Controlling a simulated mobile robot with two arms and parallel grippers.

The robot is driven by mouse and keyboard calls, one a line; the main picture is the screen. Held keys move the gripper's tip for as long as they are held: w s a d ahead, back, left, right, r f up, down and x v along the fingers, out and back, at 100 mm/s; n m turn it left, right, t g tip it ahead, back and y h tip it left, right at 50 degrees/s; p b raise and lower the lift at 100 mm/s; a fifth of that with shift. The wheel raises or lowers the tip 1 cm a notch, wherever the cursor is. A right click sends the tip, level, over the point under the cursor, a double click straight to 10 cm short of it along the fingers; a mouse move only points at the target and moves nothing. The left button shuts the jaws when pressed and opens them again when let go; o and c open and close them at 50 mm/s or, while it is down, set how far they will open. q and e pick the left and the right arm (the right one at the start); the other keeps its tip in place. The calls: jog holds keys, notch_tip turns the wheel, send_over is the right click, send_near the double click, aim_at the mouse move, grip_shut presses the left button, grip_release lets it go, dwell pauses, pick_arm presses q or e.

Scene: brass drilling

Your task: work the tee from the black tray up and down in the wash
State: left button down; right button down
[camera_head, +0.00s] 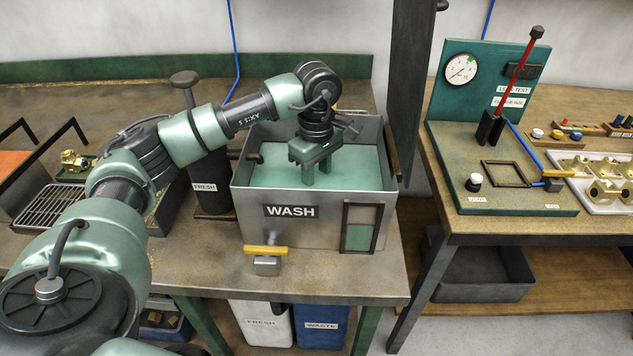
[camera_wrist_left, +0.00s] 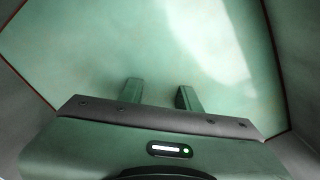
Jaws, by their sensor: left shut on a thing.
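The grey metal wash tank (camera_head: 345,205), labelled WASH, is filled with cloudy green liquid (camera_head: 350,165). My left gripper (camera_head: 318,174) points straight down inside the tank, its fingers dipping into the liquid. In the left wrist view its two fingers (camera_wrist_left: 160,97) stand a little apart, with their tips lost in the green liquid. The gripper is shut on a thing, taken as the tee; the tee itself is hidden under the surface. My right gripper is in neither view.
A yellow-handled tap (camera_head: 266,258) sticks out in front. A brass fitting (camera_head: 75,160) lies at the far left, near a drain grate (camera_head: 55,205). The test bench (camera_head: 500,220) stands right, across a gap.

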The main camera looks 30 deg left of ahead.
aim_at(317, 177)
pick_arm(q)
jog(key=shift+f+b, duration=0.9)
jog(key=shift+f, duration=0.3)
jog(key=shift+r, duration=0.15)
notch_tip(317, 177, up, 18)
jog(key=p, duration=1.2)
dwell(1.9)
notch_tip(317, 177, up, 4)
jog(key=p, duration=0.3)
dwell(0.4)
